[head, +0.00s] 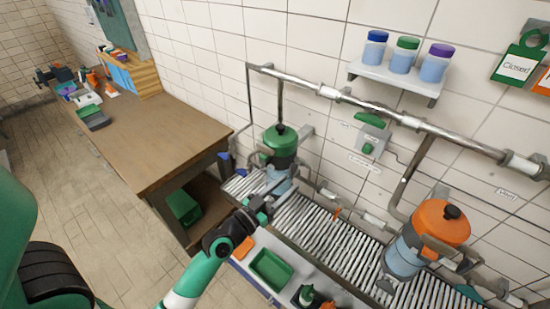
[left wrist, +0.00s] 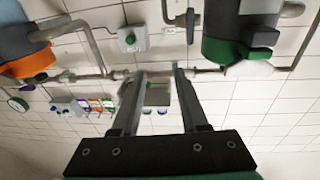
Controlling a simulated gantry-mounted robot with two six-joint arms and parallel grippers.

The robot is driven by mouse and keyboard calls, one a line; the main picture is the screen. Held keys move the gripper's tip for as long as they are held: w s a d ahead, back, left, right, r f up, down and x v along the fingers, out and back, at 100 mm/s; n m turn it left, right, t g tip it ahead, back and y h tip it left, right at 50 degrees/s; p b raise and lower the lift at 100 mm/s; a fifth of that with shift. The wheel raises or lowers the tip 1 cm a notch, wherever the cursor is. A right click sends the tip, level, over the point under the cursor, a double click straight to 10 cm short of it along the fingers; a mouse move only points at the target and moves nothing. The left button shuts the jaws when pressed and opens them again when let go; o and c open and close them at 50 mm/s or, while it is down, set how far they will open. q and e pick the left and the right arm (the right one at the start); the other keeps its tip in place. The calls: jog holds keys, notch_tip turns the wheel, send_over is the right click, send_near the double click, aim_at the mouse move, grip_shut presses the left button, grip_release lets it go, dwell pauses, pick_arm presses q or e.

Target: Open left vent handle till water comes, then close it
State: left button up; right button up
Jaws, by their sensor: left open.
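The left filter housing has a green cap (head: 281,140) with a black knob on top, and it stands at the wall above the slatted grate. The left wrist view shows this housing (left wrist: 232,48) upside down at the upper right. My left gripper (head: 268,203) is in front of the housing's lower part, with open, empty fingers (left wrist: 157,78). A dark-blue fitting (head: 225,160) sits left of the housing; I cannot tell whether it is the left vent handle. No running water shows. My right gripper is not in view.
A second housing with an orange cap (head: 442,222) stands to the right. Steel pipes (head: 345,98) run along the wall. A wooden bench (head: 140,135) is on the left. A green tray (head: 270,269) lies in front of the grate (head: 315,236). A shelf (head: 396,80) holds jars.

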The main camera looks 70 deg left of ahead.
pick_arm(q)
jog(key=n+g+y, duration=0.1)
jog(key=n+g, duration=0.1)
send_near(290, 171)
jog(key=shift+m, duration=0.3)
jog(key=p+x, duration=0.1)
jog(key=x, duration=1)
jog(key=shift+d+r+p, duration=0.1)
jog(key=shift+p, duration=0.2)
grip_shut()
